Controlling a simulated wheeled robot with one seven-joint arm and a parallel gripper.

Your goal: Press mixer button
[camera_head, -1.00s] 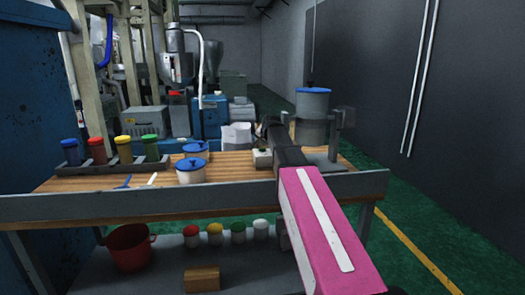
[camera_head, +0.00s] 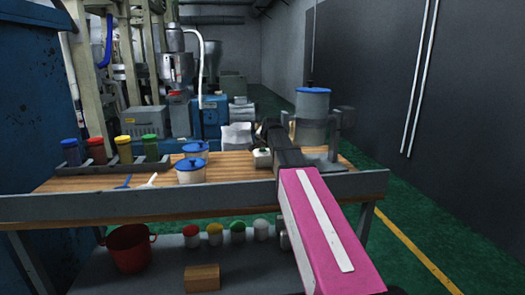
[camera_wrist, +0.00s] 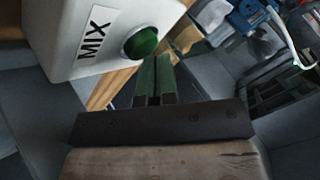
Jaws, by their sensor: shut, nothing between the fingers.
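The white mixer button box (camera_wrist: 75,35) with a black "MIX" label fills the upper left of the wrist view. Its round green button (camera_wrist: 141,42) faces the lower right. My gripper (camera_wrist: 155,68) is shut and empty, its fingertips just right of and below the button. I cannot tell whether they touch it. In the head view the box (camera_head: 262,158) sits on the bench beside my dark wrist, and the wrist hides my fingertips there. The mixer (camera_head: 313,103), with a blue top, stands to the right of the box.
The wooden bench (camera_head: 232,166) has a raised grey front edge. Blue-lidded pots (camera_head: 190,173), two small spoons and a rack of coloured jars (camera_head: 110,165) stand on its left. A red bucket (camera_head: 129,247) and several jars are on the lower shelf. Machinery fills the back.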

